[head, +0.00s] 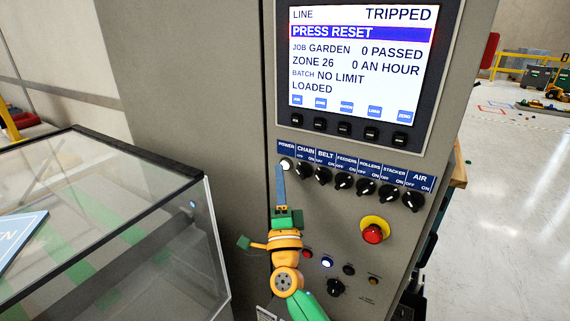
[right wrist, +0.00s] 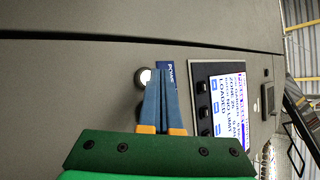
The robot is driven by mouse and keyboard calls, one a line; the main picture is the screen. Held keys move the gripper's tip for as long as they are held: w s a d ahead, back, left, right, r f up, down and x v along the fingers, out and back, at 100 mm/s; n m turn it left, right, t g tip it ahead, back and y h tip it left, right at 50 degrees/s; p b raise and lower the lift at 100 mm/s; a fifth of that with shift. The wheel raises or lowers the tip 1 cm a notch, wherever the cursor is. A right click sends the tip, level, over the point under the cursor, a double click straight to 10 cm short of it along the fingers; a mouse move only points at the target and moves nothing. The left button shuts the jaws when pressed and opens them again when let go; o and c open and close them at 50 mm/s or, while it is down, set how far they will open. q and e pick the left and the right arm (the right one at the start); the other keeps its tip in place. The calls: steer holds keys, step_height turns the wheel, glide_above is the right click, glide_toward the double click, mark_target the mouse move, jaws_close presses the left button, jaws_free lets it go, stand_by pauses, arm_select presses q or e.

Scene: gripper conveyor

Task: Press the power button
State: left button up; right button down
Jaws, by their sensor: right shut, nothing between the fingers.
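The power button (head: 286,164) is a small round white button under the POWER label at the left end of the panel's switch row. It also shows in the right wrist view (right wrist: 144,77), just left of my fingertips and partly covered by them. My right gripper (head: 280,168) is shut and empty. Its blue fingers point up the panel, with the tips at the lower left edge of the button in the head view. I cannot tell whether they touch it. My left gripper is not in view.
The screen (head: 355,60) reads LINE TRIPPED and PRESS RESET. Several black rotary switches (head: 343,181) run right of the button. A red emergency stop (head: 373,233) on a yellow ring sits below them. A glass-sided case (head: 120,230) stands at left.

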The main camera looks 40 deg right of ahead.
steer(key=shift+a, duration=0.1)
steer(key=a, duration=0.1)
steer(key=s+a, duration=0.1)
steer(key=a, duration=0.1)
steer(key=s+a+p, duration=0.1)
steer(key=shift+a, duration=0.25)
stand_by(0.8)
